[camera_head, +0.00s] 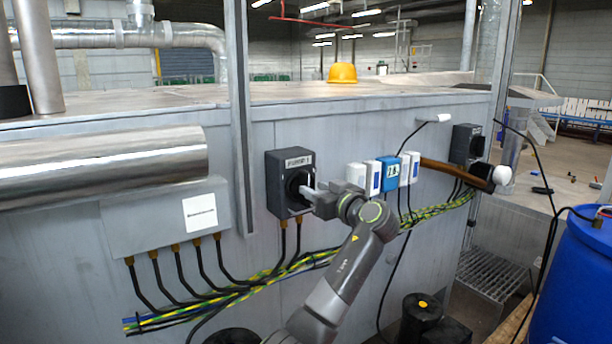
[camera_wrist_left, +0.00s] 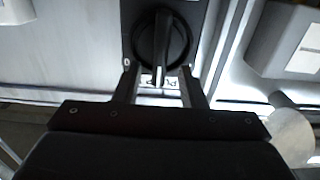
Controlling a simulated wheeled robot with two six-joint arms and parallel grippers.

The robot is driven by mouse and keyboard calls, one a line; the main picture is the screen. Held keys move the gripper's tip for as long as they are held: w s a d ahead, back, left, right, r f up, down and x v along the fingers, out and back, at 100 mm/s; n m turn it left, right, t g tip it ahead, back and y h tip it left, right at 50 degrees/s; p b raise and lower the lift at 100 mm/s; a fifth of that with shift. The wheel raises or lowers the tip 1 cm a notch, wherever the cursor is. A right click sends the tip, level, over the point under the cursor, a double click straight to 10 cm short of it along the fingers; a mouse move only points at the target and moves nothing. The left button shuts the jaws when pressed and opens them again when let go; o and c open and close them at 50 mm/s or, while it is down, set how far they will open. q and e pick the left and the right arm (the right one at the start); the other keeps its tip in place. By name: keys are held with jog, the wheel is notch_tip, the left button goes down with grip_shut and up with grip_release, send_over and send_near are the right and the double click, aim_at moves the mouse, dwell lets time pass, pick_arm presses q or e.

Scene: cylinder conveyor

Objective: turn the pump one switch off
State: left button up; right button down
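The pump one switch (camera_head: 290,183) is a dark box with a white label and a round black rotary knob, mounted on the grey metal wall. My left gripper (camera_head: 308,193) is in front of its knob and partly hides it. In the left wrist view, the knob (camera_wrist_left: 162,42) has a raised grip bar standing upright in the picture. The fingers of my left gripper (camera_wrist_left: 161,72) are apart, one on each side of the bar's lower end, with visible gaps. Part of the upside-down label shows between them. My right gripper is in neither view.
Blue and white boxes (camera_head: 390,173) sit on the wall right of the switch, with a brown bar (camera_head: 450,170) beside them. Another dark switch box (camera_head: 467,143) is farther right. Cables (camera_head: 260,281) run below. A blue barrel (camera_head: 575,285) stands at the right.

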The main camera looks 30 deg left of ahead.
aim_at(309, 186)
pick_arm(q)
jog(key=shift+p+x, duration=0.7)
jog(key=shift+x, duration=1.7)
jog(key=shift+d, duration=0.1)
grip_shut()
